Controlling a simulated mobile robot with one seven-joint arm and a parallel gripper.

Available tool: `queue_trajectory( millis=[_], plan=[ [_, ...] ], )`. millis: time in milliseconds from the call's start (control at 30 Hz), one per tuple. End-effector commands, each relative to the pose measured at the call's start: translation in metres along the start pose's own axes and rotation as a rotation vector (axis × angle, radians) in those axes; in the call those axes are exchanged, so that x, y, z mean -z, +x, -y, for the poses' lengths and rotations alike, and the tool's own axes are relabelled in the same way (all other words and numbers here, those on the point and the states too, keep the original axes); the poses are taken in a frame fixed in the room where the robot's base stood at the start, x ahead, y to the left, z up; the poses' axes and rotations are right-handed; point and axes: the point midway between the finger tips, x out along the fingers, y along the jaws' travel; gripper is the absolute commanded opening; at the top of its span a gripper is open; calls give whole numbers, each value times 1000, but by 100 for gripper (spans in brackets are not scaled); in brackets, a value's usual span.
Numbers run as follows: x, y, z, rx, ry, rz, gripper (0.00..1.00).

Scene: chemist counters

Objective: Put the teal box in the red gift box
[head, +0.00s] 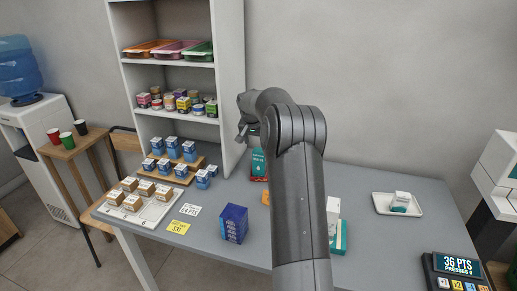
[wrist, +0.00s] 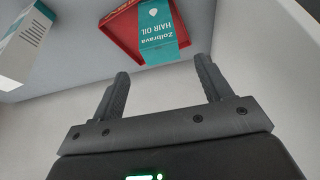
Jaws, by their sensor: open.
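The teal box (wrist: 158,32), labelled Zolbrava Hair Oil, is at the red gift box (wrist: 122,30) in the wrist view. Its lower part overlaps the gift box's near wall, and its other end is cut off by the picture's top edge. In the head view the teal box (head: 259,162) stands upright, with red of the gift box (head: 259,179) showing around its foot. My gripper (wrist: 162,68) is open and empty, its fingertips just short of the teal box and apart from it. In the head view my arm hides part of this area.
A white and teal carton (head: 333,215) stands right of my arm; another small carton (head: 400,202) lies on a white tray (head: 382,208). A dark blue box (head: 234,224) stands at the counter's front. Stepped blue-white boxes (head: 173,148) and a shelf unit (head: 229,75) are to the left.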

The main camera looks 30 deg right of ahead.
Motion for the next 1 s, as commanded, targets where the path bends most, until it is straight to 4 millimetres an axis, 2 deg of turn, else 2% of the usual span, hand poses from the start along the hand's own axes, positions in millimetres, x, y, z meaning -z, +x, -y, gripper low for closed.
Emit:
queue_trajectory(
  millis=[167, 267, 367, 500, 700, 900, 1000],
  plan=[
    [-2, -18, 2, 3, -8, -1, 72],
    [-11, -38, 6, 8, -35, -6, 72],
    [-29, -73, 12, 19, -84, -15, 72],
    [-64, -128, 16, 37, -168, -27, 72],
    [-123, -195, 10, 68, -279, -41, 72],
    [-188, -249, -8, 104, -380, -56, 72],
    [-222, -269, -21, 126, -427, -62, 72]
  ],
)
